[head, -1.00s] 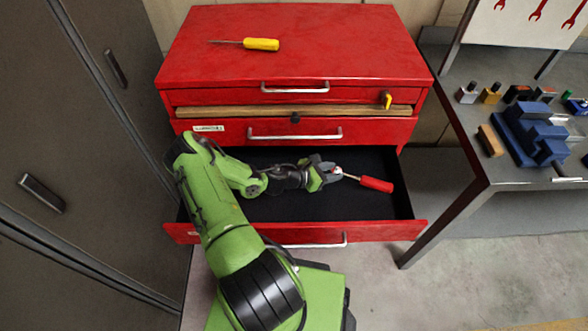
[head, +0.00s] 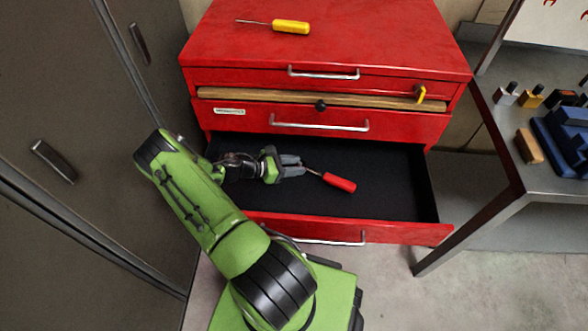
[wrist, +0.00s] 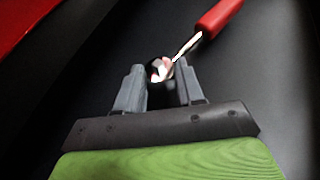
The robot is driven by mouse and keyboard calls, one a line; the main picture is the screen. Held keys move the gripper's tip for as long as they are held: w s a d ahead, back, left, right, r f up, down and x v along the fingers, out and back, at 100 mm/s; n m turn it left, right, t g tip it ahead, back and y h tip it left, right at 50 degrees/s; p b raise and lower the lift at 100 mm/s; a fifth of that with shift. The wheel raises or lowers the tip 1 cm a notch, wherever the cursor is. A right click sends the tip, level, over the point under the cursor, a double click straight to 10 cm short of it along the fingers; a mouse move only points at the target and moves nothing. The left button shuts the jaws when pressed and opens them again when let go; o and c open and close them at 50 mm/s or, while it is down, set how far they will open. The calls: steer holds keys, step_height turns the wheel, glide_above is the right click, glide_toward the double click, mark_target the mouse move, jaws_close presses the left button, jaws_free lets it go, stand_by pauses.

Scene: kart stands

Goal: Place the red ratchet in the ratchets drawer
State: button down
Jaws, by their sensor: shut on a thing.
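The red ratchet (head: 340,182) has a red handle and a bright metal shank and head. My gripper (head: 300,168) is shut on its head end, and the handle points away to the right. In the wrist view the metal head sits between the two grey fingers (wrist: 159,72), with the red handle (wrist: 218,18) beyond them. The open bottom drawer (head: 400,205) of the red cabinet has a dark, empty floor. Gripper and ratchet are over or inside it; whether the ratchet touches the floor I cannot tell. No label shows on this drawer.
A yellow-handled screwdriver (head: 290,26) lies on the cabinet top (head: 380,40). The closed drawer above (head: 400,122) carries a small white label (head: 229,111). A metal workbench (head: 500,170) with several items stands right, a dark locker (head: 80,180) left.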

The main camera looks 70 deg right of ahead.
steer(key=shift+f, duration=0.75)
steer(key=shift+r, duration=0.1)
steer(key=c, duration=0.7)
jaws_free()
steer(key=p+v, duration=0.2)
steer(key=v, duration=1)
steer(key=shift+r, duration=0.1)
